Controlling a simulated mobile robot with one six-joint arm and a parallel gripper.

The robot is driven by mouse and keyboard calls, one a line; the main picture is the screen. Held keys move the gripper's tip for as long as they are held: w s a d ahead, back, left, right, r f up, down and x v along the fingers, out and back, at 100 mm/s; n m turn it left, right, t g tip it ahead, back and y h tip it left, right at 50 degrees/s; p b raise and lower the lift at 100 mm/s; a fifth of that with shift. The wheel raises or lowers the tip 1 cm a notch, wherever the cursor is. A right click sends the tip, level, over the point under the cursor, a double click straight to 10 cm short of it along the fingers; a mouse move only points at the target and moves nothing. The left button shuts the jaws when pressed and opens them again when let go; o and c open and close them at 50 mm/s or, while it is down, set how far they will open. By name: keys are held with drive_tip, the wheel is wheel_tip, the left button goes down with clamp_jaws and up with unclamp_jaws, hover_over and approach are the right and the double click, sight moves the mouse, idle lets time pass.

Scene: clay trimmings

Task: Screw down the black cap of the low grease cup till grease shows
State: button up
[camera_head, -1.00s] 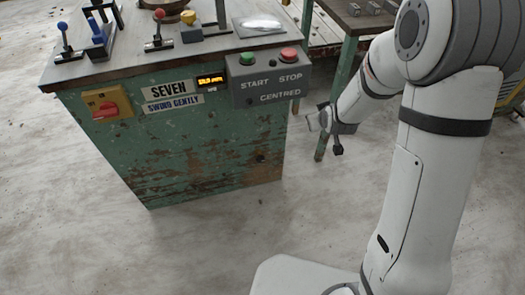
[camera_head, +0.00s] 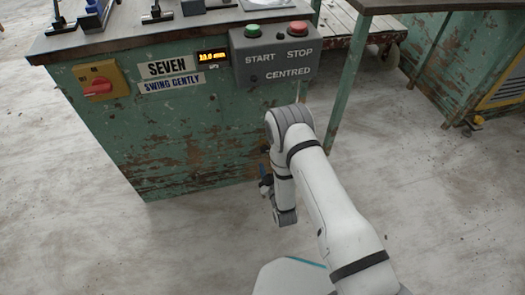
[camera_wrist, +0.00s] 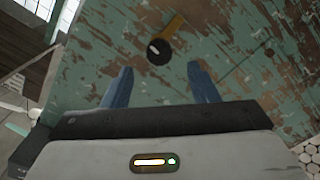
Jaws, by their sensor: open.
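The low grease cup's black cap (camera_wrist: 158,51) shows in the wrist view, round and dark with a pale mark on its face. A brass-coloured stem (camera_wrist: 174,25) runs up and right from it on the worn green panel. My gripper (camera_wrist: 160,68) is open, its two blue fingers pointing at the panel. I cannot tell the remaining distance. No grease is visible. In the head view my gripper (camera_head: 265,184) is low before the machine's front, and the cup is hidden there.
The green machine cabinet (camera_head: 165,150) carries a red and yellow switch (camera_head: 98,88) and a START/STOP box (camera_head: 273,56). A green-legged bench (camera_head: 346,84) stands right of it. A wheeled wooden cart (camera_head: 372,30) is behind. The concrete floor in front is clear.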

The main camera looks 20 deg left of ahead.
sight(265, 152)
drive_tip(key=b+x, duration=0.2)
drive_tip(key=x, duration=0.5)
drive_tip(key=shift+w+a, duration=0.15)
drive_tip(key=shift+w, duration=0.1)
drive_tip(key=shift+c, duration=0.4)
drive_tip(key=c, duration=0.9)
drive_tip(key=shift+s+a+r+b, duration=0.1)
drive_tip(key=shift+a+b, duration=0.2)
drive_tip(key=shift+d+f, duration=0.25)
drive_tip(key=shift+d, duration=0.1)
